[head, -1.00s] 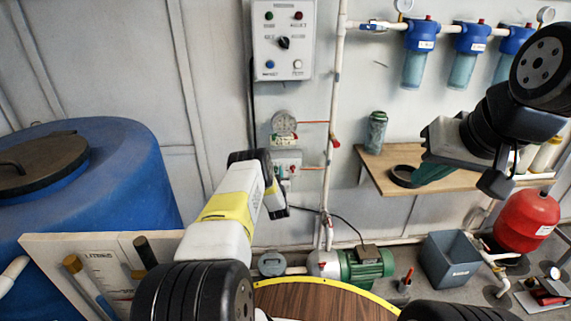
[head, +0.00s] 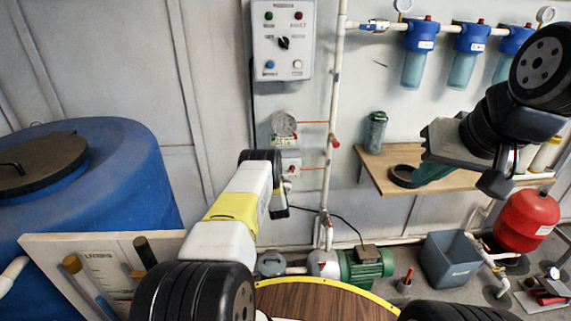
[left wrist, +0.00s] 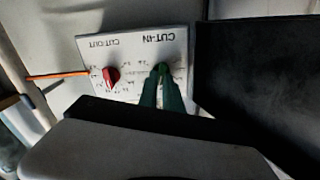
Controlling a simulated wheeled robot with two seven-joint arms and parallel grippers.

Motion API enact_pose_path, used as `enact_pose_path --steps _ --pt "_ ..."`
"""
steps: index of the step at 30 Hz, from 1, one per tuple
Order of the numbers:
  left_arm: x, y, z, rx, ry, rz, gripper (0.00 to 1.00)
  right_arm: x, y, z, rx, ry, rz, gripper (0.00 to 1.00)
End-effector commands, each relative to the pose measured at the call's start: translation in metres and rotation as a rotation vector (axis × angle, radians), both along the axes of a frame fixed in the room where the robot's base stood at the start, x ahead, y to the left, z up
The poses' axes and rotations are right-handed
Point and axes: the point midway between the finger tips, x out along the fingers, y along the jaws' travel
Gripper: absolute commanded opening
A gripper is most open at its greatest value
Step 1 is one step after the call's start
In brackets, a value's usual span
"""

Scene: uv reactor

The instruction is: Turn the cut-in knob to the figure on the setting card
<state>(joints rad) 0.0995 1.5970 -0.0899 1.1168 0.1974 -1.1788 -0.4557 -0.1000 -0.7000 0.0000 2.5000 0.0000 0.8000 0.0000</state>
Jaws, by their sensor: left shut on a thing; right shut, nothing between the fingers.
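The control box (left wrist: 138,42) fills the middle of the left wrist view, its lettering upside down. The cut-in knob (left wrist: 162,67) is green and sits under the CUT-IN label, mostly covered by my fingers. My left gripper (left wrist: 162,80) is shut on it. The red cut-out knob (left wrist: 111,76) is beside it on the left. In the head view the box (head: 292,160) is on the wall, partly behind my left arm, and the left fingertips are hidden. My right gripper (head: 433,173) is shut and empty by the wooden shelf. I cannot read a setting card.
The wooden shelf (head: 450,165) holds a bottle (head: 375,131) and a black ring (head: 404,176). A blue tank (head: 120,165) stands at left.

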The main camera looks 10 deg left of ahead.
Motion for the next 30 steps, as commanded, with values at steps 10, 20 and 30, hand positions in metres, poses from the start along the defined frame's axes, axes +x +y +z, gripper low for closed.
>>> enact_pose_path --steps 10,20,30 --pt "-0.0002 -0.0022 -0.0017 0.167 0.049 -0.001 0.00 0.0000 0.0000 0.0000 0.000 0.000 0.000 0.00" --pt "-0.0003 -0.0018 -0.0022 0.208 0.062 0.000 0.00 0.0000 0.0000 0.0000 0.000 0.000 0.000 0.00" --pt "-0.0004 -0.0017 -0.0024 0.207 0.063 0.000 0.25 0.0000 0.0000 0.0000 0.000 0.000 0.000 0.00"
